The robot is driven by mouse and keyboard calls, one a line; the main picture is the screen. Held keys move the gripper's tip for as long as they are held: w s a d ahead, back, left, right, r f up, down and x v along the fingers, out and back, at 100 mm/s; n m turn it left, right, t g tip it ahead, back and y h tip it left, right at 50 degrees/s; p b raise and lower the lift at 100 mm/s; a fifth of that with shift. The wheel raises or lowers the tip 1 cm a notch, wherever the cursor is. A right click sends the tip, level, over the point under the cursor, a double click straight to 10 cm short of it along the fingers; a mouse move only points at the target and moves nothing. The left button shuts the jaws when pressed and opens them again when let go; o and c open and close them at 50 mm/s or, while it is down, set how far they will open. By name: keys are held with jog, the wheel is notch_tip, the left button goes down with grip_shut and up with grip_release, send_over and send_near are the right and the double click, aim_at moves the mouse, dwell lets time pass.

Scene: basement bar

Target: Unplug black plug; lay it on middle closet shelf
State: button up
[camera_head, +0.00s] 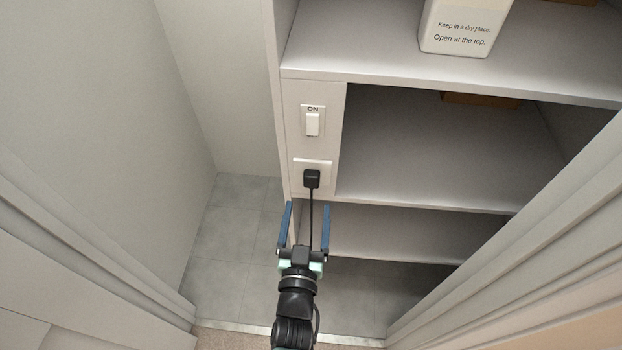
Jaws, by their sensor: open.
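The black plug (312,179) sits in a white socket plate (301,164) on the closet's front panel. Its black cord (312,215) hangs straight down and passes between or behind my gripper's fingers; I cannot tell which. My gripper (307,208) is open, with two blue fingers pointing toward the panel, just below the plug and not closed on it. The middle closet shelf (420,192) lies to the right of the socket, and its visible surface is bare near the front.
A light switch (312,123) marked ON is above the socket. A white container (465,25) stands on the upper shelf (350,50). A brown object (482,100) sits far back on the middle shelf. Door frames flank both sides; a lower shelf (400,235) is below.

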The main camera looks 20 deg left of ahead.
aim_at(311, 184)
jog(key=shift+b+x, duration=1.25)
jog(key=shift+x, duration=2.35)
grip_shut()
jog(key=shift+s+d, duration=0.1)
jog(key=shift+s, duration=0.1)
jog(key=shift+p+v, duration=1.1)
jog(key=shift+v, duration=1.7)
